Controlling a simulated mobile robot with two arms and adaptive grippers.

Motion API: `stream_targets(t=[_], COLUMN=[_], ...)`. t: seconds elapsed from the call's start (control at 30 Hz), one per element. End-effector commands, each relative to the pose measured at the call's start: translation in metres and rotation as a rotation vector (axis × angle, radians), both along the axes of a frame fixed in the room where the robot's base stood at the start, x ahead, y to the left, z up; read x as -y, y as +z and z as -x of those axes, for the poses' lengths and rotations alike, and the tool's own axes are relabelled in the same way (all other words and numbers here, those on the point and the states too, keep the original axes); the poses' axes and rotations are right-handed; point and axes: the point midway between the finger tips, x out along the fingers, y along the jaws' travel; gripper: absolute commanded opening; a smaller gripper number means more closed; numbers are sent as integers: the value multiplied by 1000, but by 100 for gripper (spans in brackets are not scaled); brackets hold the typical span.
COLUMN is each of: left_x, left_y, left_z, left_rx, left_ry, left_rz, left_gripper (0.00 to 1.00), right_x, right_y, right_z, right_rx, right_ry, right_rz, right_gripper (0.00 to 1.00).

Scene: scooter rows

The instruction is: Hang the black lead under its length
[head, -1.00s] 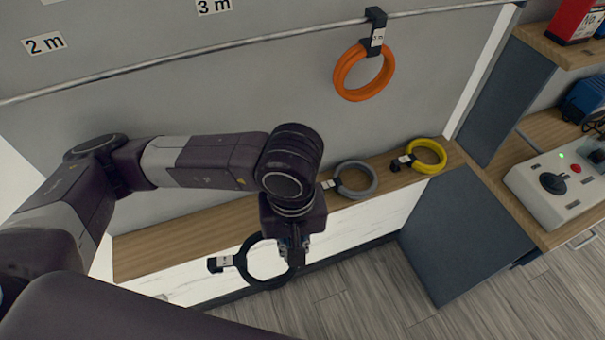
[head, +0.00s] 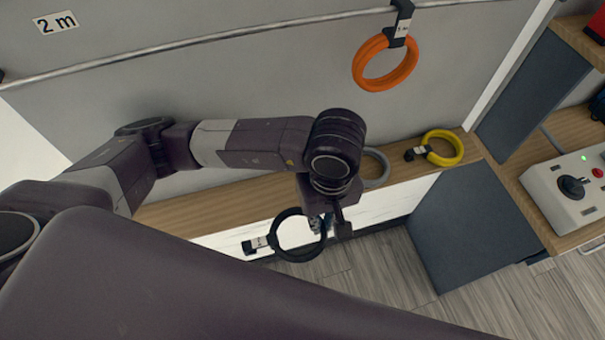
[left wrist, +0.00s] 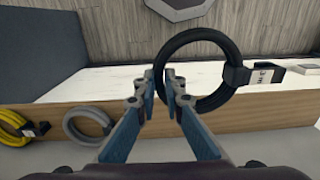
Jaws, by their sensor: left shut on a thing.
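The black lead (head: 297,258) is a coiled ring with a black hook and white tag (head: 258,244) on its left. My left gripper (head: 320,226) is shut on the ring's right side and holds it in the air in front of the wooden ledge. My right gripper is out of view.
An orange coil (head: 360,65) hangs from the rail at the right. A yellow coil (head: 458,150) and a grey coil (head: 379,181), partly hidden by my arm, lie on the ledge (head: 215,212). A control box (head: 560,205) stands on the right bench. The rail's left stretch is bare.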

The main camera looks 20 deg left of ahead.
Motion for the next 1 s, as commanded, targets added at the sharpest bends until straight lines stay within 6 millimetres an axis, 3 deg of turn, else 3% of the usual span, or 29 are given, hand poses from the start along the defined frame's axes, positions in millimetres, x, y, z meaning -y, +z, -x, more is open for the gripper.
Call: stream_targets(t=[0.03, 0.3, 0.57, 1.0], left_x=[-10, -50, -81, -81], left_y=[6, 6, 5, -46], left_z=[-12, -71, -118, -118], left_rx=[-2, -2, -2, -6], left_ry=[9, 7, 3, -1], left_rz=[-3, -2, -1, 0], left_gripper=[0, 0, 0, 0], right_x=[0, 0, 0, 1], right_y=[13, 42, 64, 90], right_z=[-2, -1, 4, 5], right_rx=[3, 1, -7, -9], right_ry=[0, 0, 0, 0], right_rz=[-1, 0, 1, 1], right_gripper=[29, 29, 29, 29])
